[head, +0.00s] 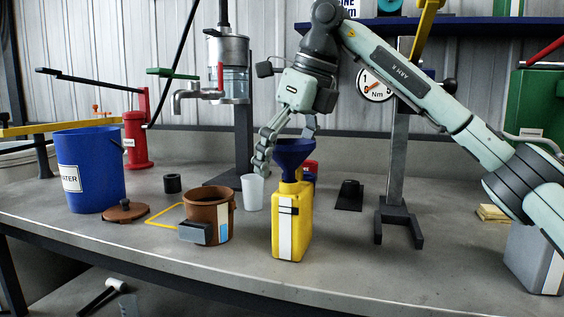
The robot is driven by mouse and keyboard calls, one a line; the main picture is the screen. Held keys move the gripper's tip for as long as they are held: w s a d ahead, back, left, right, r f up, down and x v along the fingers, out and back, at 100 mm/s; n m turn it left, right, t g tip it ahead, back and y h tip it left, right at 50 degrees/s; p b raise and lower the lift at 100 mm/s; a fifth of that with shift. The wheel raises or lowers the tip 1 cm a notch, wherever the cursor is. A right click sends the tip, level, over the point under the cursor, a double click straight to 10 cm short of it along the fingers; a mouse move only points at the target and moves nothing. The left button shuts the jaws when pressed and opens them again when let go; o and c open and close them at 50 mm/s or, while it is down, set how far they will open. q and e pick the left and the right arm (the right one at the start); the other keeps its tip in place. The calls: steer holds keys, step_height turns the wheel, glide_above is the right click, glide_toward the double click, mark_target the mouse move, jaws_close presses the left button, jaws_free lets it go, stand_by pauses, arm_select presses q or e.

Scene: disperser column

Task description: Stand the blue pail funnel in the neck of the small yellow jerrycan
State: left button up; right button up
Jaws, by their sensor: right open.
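The blue funnel (291,152) stands upright, wide mouth up, at the top of the small yellow jerrycan (304,223). Its lower end meets the jerrycan's neck; the spout itself is hidden, so I cannot see how deep it sits. The jerrycan stands upright on the bench with a white label on its front. My right gripper (287,146) is open, pointing down at the funnel. One finger is to the left of the funnel and one shows behind its rim on the right. I cannot tell whether a finger touches it. My left gripper is not in view.
The bench (160,248) holds a blue water bucket (92,178), a brown pot (208,212), its lid (125,211) and a translucent cup (252,192) left of the jerrycan. The disperser column (243,140) stands behind. A grey stand (397,165) is to the right. Bare bench lies in front.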

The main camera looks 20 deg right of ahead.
steer(key=v, duration=0.7)
steer(key=shift+r, duration=0.3)
steer(key=shift+s, duration=0.1)
